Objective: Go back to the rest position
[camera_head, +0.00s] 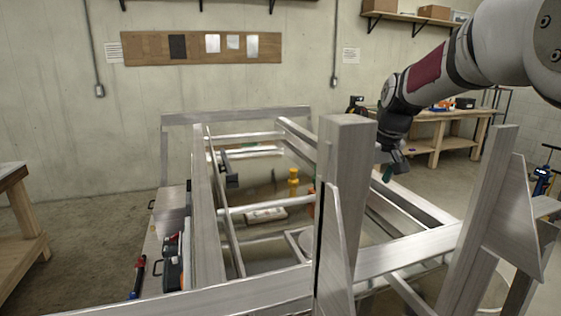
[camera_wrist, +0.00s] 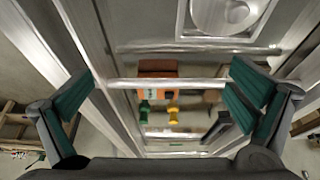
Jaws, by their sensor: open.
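My gripper (camera_head: 391,167) hangs at the end of my arm on the right side of the head view, over the right rail of the aluminium trailer frame (camera_head: 250,290). In the wrist view my gripper (camera_wrist: 158,108) shows its two green-padded fingers wide apart, with nothing held between them. A trailer cross bar (camera_wrist: 165,84) runs between the fingers in that view, below the gripper. In the head view the upright post partly hides the frame near my gripper.
Tall aluminium posts (camera_head: 347,200) stand close in front. A yellow item (camera_head: 293,177) sits inside the frame. A workbench (camera_head: 435,130) stands at the back right and a wooden table (camera_head: 20,215) at the left. Tools (camera_head: 172,262) lie along the left side. Floor is open at left.

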